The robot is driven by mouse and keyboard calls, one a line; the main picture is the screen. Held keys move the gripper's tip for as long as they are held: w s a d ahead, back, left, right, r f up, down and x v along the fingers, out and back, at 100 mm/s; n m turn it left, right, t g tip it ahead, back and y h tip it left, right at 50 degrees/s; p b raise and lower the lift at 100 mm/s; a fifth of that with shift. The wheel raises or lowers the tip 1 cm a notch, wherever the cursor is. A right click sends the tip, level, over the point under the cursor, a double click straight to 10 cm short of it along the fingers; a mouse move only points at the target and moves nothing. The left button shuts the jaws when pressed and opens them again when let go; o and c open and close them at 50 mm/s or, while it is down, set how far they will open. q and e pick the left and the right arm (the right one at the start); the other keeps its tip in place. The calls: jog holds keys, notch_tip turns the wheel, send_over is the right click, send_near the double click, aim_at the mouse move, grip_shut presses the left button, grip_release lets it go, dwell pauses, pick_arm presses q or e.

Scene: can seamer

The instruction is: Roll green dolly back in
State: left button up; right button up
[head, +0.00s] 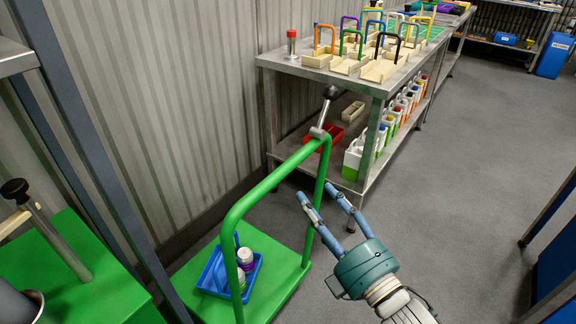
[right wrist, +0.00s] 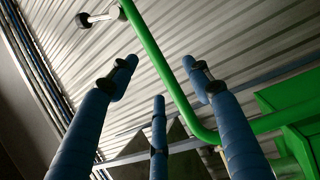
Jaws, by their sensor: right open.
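The green dolly has a tall looped push handle (head: 262,190) and a flat green deck (head: 284,262) on the floor. A grey lever with a dark end (head: 326,112) shows at the handle's upper right corner. My right gripper (head: 317,194) is open and empty, just right of the handle's right post. In the right wrist view the green handle bar (right wrist: 165,70) runs beyond my spread fingers (right wrist: 160,75); I cannot tell whether they touch it. My left gripper is out of view.
A metal bench (head: 375,88) with wooden trays and coloured handles stands behind the dolly, with jugs and a red bin (head: 318,142) below. A corrugated wall (head: 165,100) runs along the left. A green block (head: 85,285) is at lower left. Grey floor (head: 450,200) is clear at right.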

aim_at(290, 169)
jog(key=shift+n+y, duration=0.4)
jog(key=shift+n, duration=0.1)
jog(key=x, duration=0.7)
jog(key=r+x, duration=0.1)
jog(key=x, duration=0.3)
jog(key=shift+s+a, duration=0.25)
jog(key=shift+a, duration=0.05)
jog(key=shift+c, duration=0.3)
grip_shut()
